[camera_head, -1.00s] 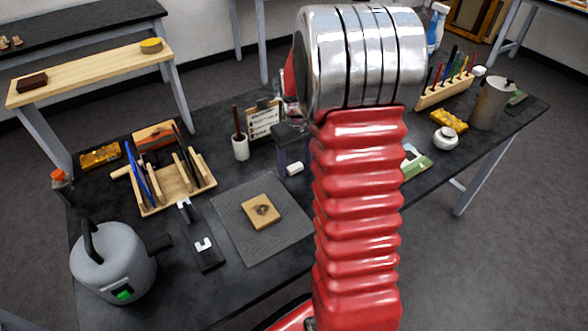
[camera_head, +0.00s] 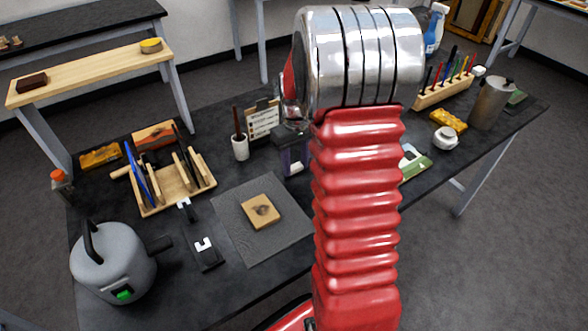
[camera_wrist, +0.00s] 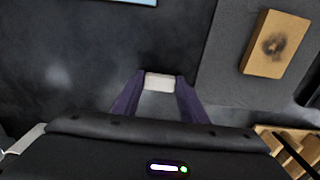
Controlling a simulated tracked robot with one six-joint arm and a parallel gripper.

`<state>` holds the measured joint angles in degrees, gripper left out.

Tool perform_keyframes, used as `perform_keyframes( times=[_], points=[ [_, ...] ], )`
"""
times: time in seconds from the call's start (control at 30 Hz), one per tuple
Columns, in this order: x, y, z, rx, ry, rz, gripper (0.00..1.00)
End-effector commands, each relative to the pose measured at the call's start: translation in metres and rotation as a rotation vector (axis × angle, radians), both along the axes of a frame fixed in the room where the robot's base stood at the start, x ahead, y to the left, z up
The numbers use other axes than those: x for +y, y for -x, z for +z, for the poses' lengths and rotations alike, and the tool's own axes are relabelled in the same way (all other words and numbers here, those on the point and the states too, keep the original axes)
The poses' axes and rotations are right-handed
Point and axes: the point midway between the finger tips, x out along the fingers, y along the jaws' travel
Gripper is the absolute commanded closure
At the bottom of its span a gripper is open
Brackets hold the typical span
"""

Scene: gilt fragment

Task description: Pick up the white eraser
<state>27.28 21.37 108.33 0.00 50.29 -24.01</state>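The white eraser (camera_wrist: 160,82) lies between the two dark purple fingertips of my gripper (camera_wrist: 161,84) in the wrist view. Its two ends come right up to the fingers, and I cannot tell whether they press on it. In the head view, a small part of the eraser (camera_head: 297,169) shows on the dark table at the lower end of my gripper (camera_head: 292,160). The rest of it is hidden behind the fingers there. My gripper points down at the table, left of my red arm.
A grey mat (camera_head: 236,232) with a wooden block (camera_head: 261,211) lies close by in front. A wooden rack (camera_head: 176,190) stands farther left. Dark table around the eraser is clear.

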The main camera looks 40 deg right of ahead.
Motion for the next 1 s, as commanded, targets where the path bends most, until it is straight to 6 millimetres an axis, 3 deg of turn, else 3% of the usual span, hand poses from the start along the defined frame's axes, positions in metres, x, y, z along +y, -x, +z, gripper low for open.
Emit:
perform_keyframes(
  times=[0.27, 0.57, 0.77, 1.0],
  points=[
    [0.0, 0.0, 0.0, 0.0, 0.0, 0.0, 0.83],
    [0.0, 0.0, 0.003, -0.001, 0.0, 0.0, 0.83],
    [0.0, -0.001, 0.022, -0.002, 0.001, 0.0, 0.83],
    [0.0, -0.001, 0.064, -0.004, 0.002, 0.0, 0.83]
  ],
)
